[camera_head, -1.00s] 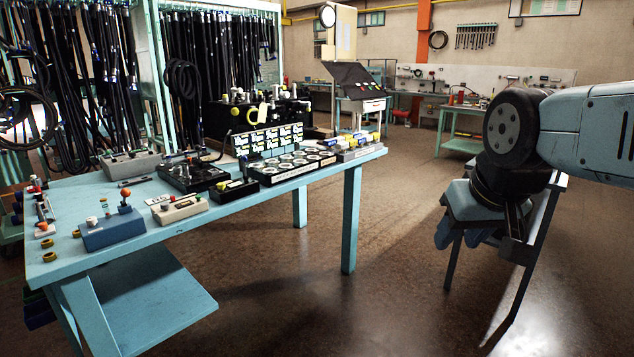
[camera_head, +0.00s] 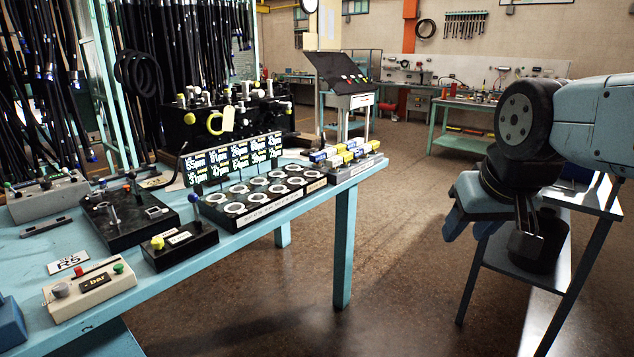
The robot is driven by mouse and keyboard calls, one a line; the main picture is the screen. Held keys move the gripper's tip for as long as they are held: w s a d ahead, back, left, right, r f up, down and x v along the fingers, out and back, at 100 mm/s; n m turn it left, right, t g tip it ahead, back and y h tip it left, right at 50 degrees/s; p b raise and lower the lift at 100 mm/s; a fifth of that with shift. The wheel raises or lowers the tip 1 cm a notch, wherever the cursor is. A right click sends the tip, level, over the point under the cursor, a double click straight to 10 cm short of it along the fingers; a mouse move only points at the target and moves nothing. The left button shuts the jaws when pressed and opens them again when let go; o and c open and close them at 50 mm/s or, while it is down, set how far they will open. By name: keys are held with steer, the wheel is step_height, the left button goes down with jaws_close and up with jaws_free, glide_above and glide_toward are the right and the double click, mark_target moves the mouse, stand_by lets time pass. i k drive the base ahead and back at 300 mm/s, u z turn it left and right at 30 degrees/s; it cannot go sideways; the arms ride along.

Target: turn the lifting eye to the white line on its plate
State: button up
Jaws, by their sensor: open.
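My gripper (camera_head: 467,229) hangs from my arm at the right, pointing down, open and empty. It is well apart from the ring and to the right of the bench.
The blue bench (camera_head: 262,226) carries a black rack of round white-rimmed sockets (camera_head: 262,193), a lit number display (camera_head: 233,158) and control boxes. Black hoses hang at the left. A small table (camera_head: 510,262) stands under my arm. Floor between bench and table is clear.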

mark_target(322, 147)
steer(key=i, duration=3.1)
steer(key=u, duration=0.15)
